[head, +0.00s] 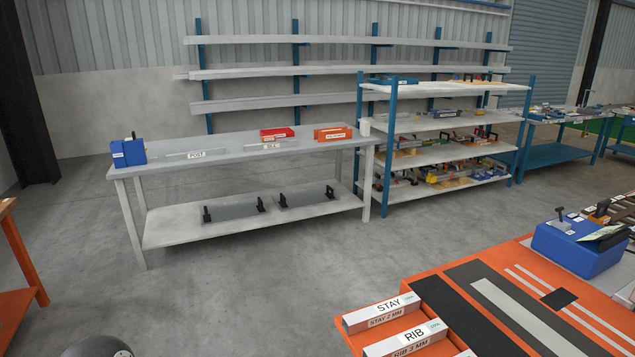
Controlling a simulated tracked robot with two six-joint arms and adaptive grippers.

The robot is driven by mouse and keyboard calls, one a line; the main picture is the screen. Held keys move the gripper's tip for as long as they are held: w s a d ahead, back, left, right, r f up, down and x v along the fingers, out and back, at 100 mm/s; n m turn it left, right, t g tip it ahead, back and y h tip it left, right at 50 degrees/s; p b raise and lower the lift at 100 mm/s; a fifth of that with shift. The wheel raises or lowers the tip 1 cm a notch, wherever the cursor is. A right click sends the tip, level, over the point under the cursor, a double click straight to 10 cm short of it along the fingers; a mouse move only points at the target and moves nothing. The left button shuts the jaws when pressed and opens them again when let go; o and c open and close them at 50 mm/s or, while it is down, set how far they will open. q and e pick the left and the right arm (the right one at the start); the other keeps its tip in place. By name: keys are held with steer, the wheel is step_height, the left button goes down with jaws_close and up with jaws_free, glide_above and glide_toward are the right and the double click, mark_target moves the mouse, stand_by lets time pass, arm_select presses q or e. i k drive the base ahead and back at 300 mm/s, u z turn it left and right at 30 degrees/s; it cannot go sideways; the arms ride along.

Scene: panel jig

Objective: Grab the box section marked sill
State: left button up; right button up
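A thin pale box section (252,148) lies on the top of the grey bench, and its small white label appears to read SILL. Another pale box section (175,157), labelled POST, lies to its left on the same bench top (230,143). Two more box sections, STAY (380,312) and RIB (405,343), lie on the orange table at lower right. Neither of my grippers shows in the head view.
A blue device (128,152) stands at the bench's left end. A red tray (277,133) and an orange tray (332,134) sit near its right end. A loaded shelf rack (440,125) stands to the right. Open concrete floor (260,270) lies before the bench.

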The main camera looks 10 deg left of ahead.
mark_target(284, 144)
steer(key=u, duration=0.65)
steer(key=i, duration=1.2)
steer(key=u, duration=0.9)
steer(key=i, duration=1.4)
steer(key=z, duration=0.45)
steer(key=i, duration=1.3)
steer(key=z, duration=0.9)
steer(key=i, duration=0.25)
steer(key=z, duration=0.15)
steer(key=k, duration=0.8)
steer(key=z, duration=0.2)
steer(key=i, duration=0.8)
steer(key=u, duration=0.1)
